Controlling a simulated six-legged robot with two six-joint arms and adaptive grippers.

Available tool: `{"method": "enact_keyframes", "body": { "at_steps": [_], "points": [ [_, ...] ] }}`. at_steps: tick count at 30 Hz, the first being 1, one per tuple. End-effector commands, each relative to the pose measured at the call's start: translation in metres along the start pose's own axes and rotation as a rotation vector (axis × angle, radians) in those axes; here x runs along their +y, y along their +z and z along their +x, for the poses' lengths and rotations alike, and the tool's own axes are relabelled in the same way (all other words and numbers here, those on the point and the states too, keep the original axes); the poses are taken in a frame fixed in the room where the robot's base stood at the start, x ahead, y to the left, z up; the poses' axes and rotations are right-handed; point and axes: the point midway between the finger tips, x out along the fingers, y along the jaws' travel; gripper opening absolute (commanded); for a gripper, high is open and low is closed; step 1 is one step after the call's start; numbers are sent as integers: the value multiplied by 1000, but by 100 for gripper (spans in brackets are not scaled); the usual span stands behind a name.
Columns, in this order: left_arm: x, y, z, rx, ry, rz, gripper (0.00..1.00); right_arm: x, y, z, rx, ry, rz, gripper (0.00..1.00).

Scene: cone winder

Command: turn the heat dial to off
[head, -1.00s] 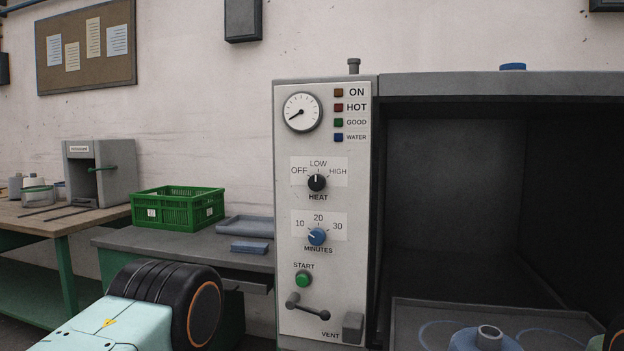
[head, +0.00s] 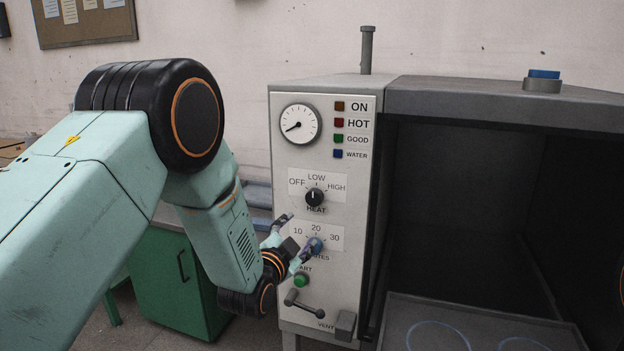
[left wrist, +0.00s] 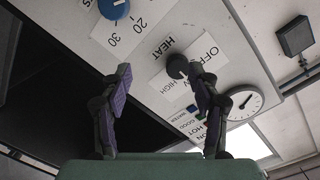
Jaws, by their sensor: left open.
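The heat dial (head: 314,197) is a round black knob on the pale control panel (head: 290,258). Its white mark points up at LOW; OFF is printed to its upper left. My left gripper (head: 300,232) is open and empty in front of the panel, just below the dial, with its fingertips overlapping the minutes area. In the left wrist view the dial (left wrist: 177,66) shows between the two fingers (left wrist: 160,78), nearer the right one. I see no clear contact. My right gripper is out of view.
The blue minutes dial (head: 316,246) sits right below, partly covered by a fingertip. The green start button (head: 301,280) and vent lever (head: 305,305) are lower. A dark open chamber (head: 470,210) is to the right. A green cabinet (head: 170,285) stands left, behind my arm.

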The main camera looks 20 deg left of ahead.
Motion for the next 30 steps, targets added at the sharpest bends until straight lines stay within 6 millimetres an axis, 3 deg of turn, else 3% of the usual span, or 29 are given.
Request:
{"method": "enact_keyframes", "body": {
  "at_steps": [1,6,24,30],
  "points": [
    [-15,-16,3,24,-21,17,61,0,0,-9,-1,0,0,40],
    [-30,-33,10,60,-55,48,61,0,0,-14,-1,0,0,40],
    [-31,-38,79,61,-56,47,61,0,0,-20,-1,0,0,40],
    [-32,-39,89,60,-55,47,61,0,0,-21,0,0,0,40]
  ]
}}
